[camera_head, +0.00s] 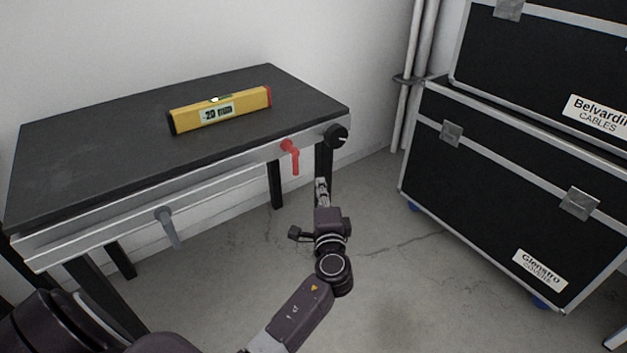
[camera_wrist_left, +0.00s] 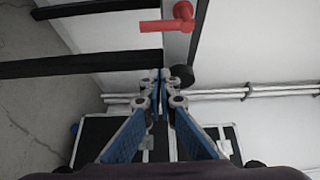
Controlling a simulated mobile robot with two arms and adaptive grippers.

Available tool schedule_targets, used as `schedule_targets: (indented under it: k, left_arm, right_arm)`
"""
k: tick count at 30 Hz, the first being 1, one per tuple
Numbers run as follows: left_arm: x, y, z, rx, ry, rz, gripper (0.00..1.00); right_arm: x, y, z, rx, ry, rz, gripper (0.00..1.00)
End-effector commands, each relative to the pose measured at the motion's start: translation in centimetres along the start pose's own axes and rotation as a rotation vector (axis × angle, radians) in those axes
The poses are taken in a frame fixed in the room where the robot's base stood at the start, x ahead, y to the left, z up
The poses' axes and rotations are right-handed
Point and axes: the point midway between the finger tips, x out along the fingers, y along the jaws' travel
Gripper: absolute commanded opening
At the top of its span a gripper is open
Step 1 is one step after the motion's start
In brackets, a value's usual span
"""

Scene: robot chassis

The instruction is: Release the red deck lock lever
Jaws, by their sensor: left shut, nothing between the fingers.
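The red deck lock lever (camera_head: 291,155) is on the front rail near the right end of the dark table, its handle hanging down. It also shows at the top of the left wrist view (camera_wrist_left: 172,20), beyond my fingertips and apart from them. My left gripper (camera_head: 321,184) is shut and empty, in front of the table, a little to the right of and below the lever. In the left wrist view its fingertips (camera_wrist_left: 160,76) meet. My right gripper is not in view.
A yellow spirit level (camera_head: 220,109) lies on the table top (camera_head: 100,120). A grey lever (camera_head: 168,227) hangs from the rail at left, and a black knob (camera_head: 336,134) sits at its right end. Black cases (camera_head: 500,190) stand at right. The floor between is clear.

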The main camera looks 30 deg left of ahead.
Motion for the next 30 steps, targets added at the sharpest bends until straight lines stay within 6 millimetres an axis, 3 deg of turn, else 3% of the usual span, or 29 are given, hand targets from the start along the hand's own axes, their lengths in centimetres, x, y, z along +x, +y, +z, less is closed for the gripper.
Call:
schedule_targets:
  k: [5,13,21,30]
  left_arm:
    - [3.5,-0.1,0.0,0.000,-0.001,-0.003,0.00]
    - [9.2,0.0,0.1,0.000,-0.001,-0.002,0.00]
    - [7.8,-0.1,3.1,0.001,0.001,0.000,0.00]
    - [7.6,0.0,3.8,0.000,0.001,0.000,0.00]
  right_arm:
    - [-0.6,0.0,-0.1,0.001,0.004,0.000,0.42]
    - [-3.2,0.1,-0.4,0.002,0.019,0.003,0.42]
    - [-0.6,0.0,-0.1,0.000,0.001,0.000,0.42]
    - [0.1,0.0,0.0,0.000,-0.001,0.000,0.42]
